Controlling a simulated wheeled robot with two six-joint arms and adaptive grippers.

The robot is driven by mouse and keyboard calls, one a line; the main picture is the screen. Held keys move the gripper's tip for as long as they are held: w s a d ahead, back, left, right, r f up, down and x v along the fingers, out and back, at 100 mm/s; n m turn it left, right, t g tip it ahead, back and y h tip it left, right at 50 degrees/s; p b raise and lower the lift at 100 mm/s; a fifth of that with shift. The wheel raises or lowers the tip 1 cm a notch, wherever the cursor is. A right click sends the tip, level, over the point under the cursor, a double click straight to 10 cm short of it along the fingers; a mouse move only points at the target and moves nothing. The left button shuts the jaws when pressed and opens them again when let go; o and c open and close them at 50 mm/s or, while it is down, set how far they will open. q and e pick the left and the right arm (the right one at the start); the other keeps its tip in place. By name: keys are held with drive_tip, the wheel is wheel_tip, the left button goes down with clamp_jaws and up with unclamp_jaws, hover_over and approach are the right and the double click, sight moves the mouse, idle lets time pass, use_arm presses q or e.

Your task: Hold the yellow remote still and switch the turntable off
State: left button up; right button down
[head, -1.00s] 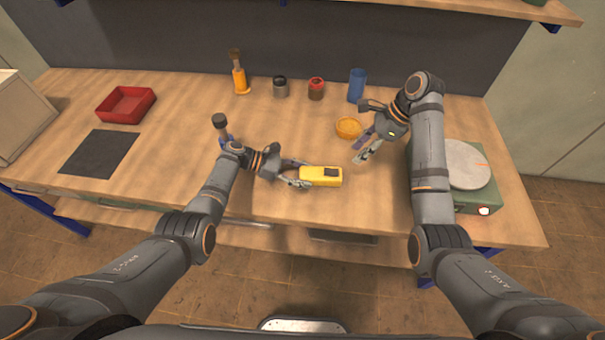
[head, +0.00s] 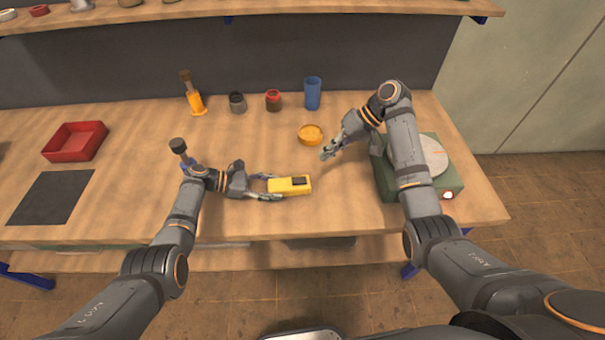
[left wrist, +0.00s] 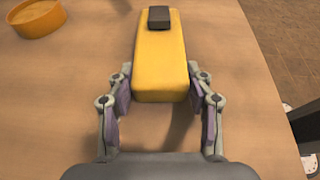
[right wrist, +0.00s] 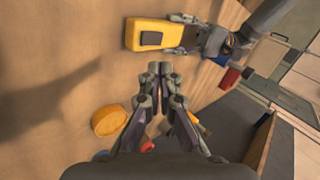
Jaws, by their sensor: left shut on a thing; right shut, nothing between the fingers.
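The yellow remote (head: 277,187) lies on the workbench with a dark raised switch (head: 300,181) on its top, near the end away from my left gripper. My left gripper (head: 268,187) is shut on the remote's near end. In the left wrist view the remote (left wrist: 161,60) sits between the two fingers. My right gripper (head: 326,154) is shut and empty, behind and to the right of the remote, apart from it. In the right wrist view its fingertips (right wrist: 160,70) are together and the remote (right wrist: 170,35) lies beyond them. The turntable (head: 436,160), a pale disc on a green box, is partly hidden by my right arm.
An orange round dish (head: 311,134) is behind the remote. A blue cup (head: 312,93), a red jar (head: 273,100), a dark jar (head: 237,102) and a brush in an orange holder (head: 194,100) stand at the back. A red tray (head: 75,142) and dark mat (head: 51,197) are left.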

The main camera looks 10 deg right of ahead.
drive_tip(key=n, duration=0.5)
drive_tip(key=d+r+n+y, duration=0.1)
drive_tip(key=n, duration=0.4)
drive_tip(key=n+y, duration=0.1)
drive_tip(key=n, duration=0.4)
drive_tip(key=shift+s+d+r+n, duration=0.1)
drive_tip(key=shift+d+r+n, duration=0.1)
drive_tip(key=shift+r+n, duration=0.2)
drive_tip(key=shift+f, duration=0.1)
approach(292, 181)
drive_tip(key=a, duration=0.1)
drive_tip(key=a+r, duration=0.1)
drive_tip(key=a, duration=0.1)
drive_tip(key=shift+s+a+r, duration=0.15)
drive_tip(key=shift+s+a, duration=0.15)
drive_tip(key=f, duration=0.3)
drive_tip(key=shift+a+f, duration=0.25)
drive_tip(key=shift+a, duration=0.15)
drive_tip(key=shift+f, duration=0.45)
